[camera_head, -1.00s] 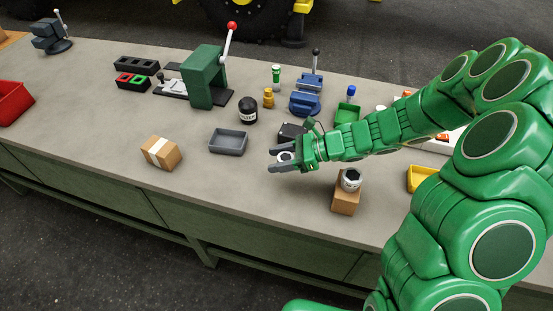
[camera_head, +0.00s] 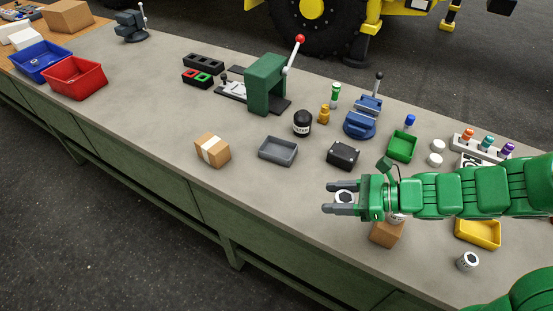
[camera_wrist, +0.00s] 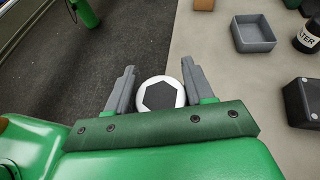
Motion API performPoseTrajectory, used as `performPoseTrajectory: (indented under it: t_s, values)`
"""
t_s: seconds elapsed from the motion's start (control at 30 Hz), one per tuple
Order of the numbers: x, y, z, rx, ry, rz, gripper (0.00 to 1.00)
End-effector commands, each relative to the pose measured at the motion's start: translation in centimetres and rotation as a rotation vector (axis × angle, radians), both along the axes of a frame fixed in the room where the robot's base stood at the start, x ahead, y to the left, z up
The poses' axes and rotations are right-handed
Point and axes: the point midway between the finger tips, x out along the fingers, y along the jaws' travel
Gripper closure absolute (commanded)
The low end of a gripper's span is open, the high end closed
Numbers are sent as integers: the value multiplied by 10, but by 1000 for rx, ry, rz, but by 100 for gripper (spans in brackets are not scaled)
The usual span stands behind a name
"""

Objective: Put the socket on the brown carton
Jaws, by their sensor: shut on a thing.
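A white-and-silver socket with a dark hexagonal opening (camera_head: 343,198) sits between the fingers of my gripper (camera_head: 341,198), which is shut on it above the table. In the wrist view the socket (camera_wrist: 160,94) lies between the two grey fingers (camera_wrist: 158,88). A brown carton with a pale tape band (camera_head: 212,150) stands on the table to the left, apart from the gripper. A plain brown block (camera_head: 386,234) is below my wrist, partly hidden, with a silver piece on it. Another socket (camera_head: 467,261) stands at the right on the table.
A grey tray (camera_head: 278,150) and a black box (camera_head: 343,154) stand behind the gripper. A black bottle (camera_head: 302,123), blue vise (camera_head: 360,122) and green press (camera_head: 266,84) are farther back. The table between the taped carton and the front edge is clear.

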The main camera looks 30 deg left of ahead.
Motion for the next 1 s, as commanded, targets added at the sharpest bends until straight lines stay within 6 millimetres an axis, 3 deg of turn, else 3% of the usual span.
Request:
performPoseTrajectory:
  t_s: [0.17, 0.37, 1.0]
  values:
    - [1, 4, 0, 1, 0, 2, 84]
    - [9, 26, 2, 2, 0, 10, 84]
    - [31, 135, 19, 2, -1, 21, 84]
